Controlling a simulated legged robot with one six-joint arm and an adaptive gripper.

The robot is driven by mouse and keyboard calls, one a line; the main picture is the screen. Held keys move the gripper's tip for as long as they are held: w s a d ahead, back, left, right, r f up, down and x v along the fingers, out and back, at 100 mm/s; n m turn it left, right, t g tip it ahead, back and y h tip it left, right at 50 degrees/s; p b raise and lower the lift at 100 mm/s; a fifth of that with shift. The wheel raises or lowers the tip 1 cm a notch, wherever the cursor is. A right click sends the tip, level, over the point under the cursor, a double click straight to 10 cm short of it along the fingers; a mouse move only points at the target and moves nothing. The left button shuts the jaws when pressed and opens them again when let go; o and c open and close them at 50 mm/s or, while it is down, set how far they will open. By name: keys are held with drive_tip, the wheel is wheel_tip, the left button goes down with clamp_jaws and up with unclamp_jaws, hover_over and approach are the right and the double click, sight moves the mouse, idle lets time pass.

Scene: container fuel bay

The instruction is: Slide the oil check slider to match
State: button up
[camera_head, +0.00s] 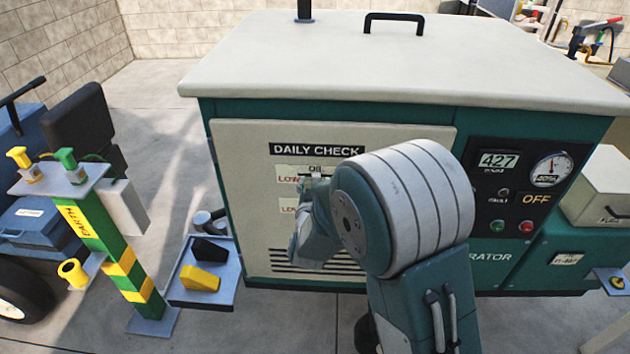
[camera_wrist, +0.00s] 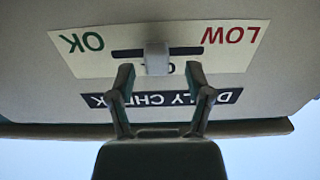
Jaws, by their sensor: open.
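The oil check slider (camera_wrist: 157,58) is a pale grey knob in a dark horizontal slot on a white label. The label shows upside down in the wrist view, with green OK (camera_wrist: 77,41) at its left and red LOW (camera_wrist: 230,35) at its right. The knob sits near the middle of the slot. My gripper (camera_wrist: 160,74) is open, its fingertips on either side of the knob with gaps showing. In the head view my arm covers part of the oil label (camera_head: 290,173) and most of the gripper.
The panel is the front door (camera_head: 235,200) of a green generator with a DAILY CHECK sign (camera_head: 317,148). A second label (camera_head: 288,205) lies below, partly hidden. A gauge panel (camera_head: 522,185) is at right. A tray with wedges (camera_head: 212,290) and a green earth post (camera_head: 100,240) stand at left.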

sight(298, 173)
drive_tip(key=shift+w+d, duration=0.1)
drive_tip(key=shift+w, duration=0.35)
clamp_jaws()
drive_tip(key=shift+a, duration=2)
drive_tip(key=shift+d, duration=0.1)
unclamp_jaws()
drive_tip(key=shift+a, duration=0.25)
